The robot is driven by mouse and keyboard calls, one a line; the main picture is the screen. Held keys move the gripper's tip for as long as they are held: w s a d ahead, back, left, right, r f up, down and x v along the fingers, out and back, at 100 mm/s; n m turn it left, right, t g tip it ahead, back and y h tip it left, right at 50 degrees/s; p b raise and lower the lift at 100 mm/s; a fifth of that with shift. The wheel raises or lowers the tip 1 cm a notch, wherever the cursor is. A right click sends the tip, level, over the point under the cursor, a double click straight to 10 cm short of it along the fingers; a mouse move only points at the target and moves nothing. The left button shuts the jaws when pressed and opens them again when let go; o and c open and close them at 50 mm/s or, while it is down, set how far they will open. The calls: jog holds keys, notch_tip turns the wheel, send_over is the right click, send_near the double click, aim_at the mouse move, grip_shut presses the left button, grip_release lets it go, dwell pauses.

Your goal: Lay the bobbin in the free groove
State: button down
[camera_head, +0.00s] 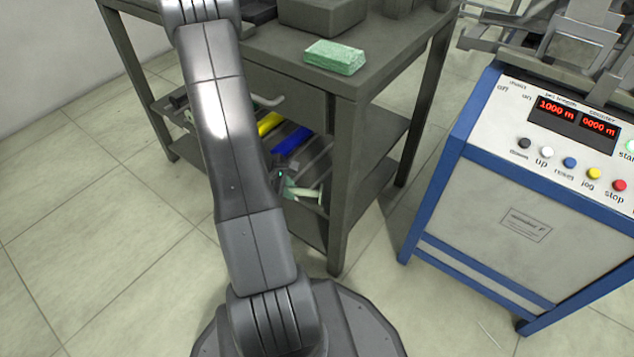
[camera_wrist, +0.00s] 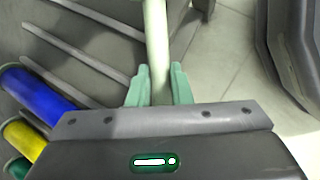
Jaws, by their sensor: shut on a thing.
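In the wrist view, my gripper (camera_wrist: 160,88) has pale green fingers shut on a pale, whitish-green bobbin (camera_wrist: 156,35). The bobbin is a long tube running up between the fingers; its lower end is hidden by the gripper body. In the head view the bobbin (camera_head: 304,193) shows small at the front right end of the ribbed rack (camera_head: 312,157), with my gripper (camera_head: 288,188) beside it, mostly hidden by my arm. The grooves between the ribs (camera_wrist: 85,45) left of the bobbin look empty. I cannot tell whether the bobbin touches the rack.
A blue bobbin (camera_wrist: 38,92), a yellow bobbin (camera_wrist: 24,138) and a green bobbin (camera_wrist: 18,168) lie in the rack at left. The rack sits under a dark table (camera_head: 290,75) bearing a green block (camera_head: 335,57). A blue-framed control machine (camera_head: 530,190) stands at right.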

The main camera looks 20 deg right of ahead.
jog(key=d, duration=0.3)
jog(key=w+d, duration=0.1)
jog(key=d, duration=0.4)
jog(key=shift+w+d+b, duration=0.2)
jog(key=shift+d+b, duration=0.1)
jog(key=shift+b, duration=0.05)
jog(key=shift+f, duration=0.3)
jog(key=shift+b, duration=0.3)
jog(key=shift+f, duration=0.2)
jog(key=c, duration=1.3)
grip_release()
jog(key=shift+r, duration=0.25)
jog(key=shift+p+v, duration=0.6)
jog(key=shift+v, duration=0.25)
jog(key=a, duration=0.4)
jog(key=s+a, duration=0.1)
jog(key=a, duration=0.2)
jog(key=s+a+p, duration=0.1)
jog(key=a, duration=0.3)
jog(key=shift+a+f, duration=0.25)
jog(key=shift+a, duration=0.1)
